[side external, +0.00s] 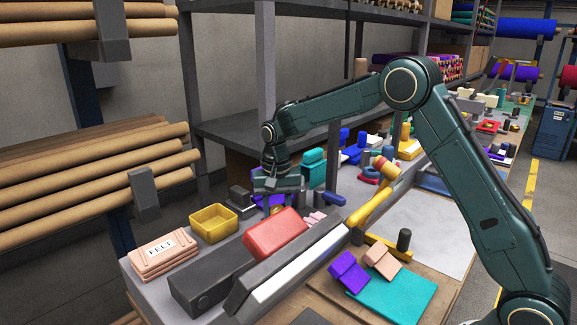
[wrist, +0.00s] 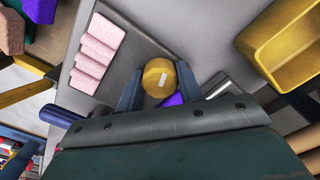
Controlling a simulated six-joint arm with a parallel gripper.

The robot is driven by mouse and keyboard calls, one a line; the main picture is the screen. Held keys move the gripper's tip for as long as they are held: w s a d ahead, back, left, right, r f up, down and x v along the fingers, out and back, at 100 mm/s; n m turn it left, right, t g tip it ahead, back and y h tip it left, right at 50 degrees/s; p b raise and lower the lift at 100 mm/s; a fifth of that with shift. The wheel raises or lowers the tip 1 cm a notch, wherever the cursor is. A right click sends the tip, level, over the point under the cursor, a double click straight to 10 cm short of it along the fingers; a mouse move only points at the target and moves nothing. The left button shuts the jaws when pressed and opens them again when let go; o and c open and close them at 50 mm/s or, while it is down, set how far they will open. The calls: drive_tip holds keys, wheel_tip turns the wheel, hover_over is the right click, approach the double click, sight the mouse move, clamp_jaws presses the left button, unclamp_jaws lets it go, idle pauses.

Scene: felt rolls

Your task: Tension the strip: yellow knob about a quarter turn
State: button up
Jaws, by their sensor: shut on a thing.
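The yellow knob (wrist: 158,72) is round, with a pale rectangular mark on its top. In the wrist view it sits between the two fingers of my gripper (wrist: 158,88), which are shut on its sides. In the side external view my gripper (side external: 275,203) points down at the grey bench behind the red block, and the fingers mostly hide the knob. I cannot make out the strip or how far the knob is turned.
A yellow bin (side external: 213,223) stands left of my gripper, also at the upper right in the wrist view (wrist: 285,40). Pink blocks (wrist: 93,55) lie close by on the knob's other side. A red block (side external: 274,235) and black machine body (side external: 210,280) stand in front. Shelf posts rise behind.

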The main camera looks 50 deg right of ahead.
sight(277, 207)
drive_tip(key=shift+s+f+m, duration=0.1)
drive_tip(key=shift+f+m, duration=0.05)
drive_tip(key=shift+m, duration=0.95)
drive_tip(key=shift+f+m, duration=0.15)
drive_tip(key=shift+m, duration=0.95)
drive_tip(key=o, duration=1)
drive_tip(key=shift+o, duration=0.2)
drive_tip(key=shift+r, duration=0.1)
drive_tip(key=shift+r, duration=2.6)
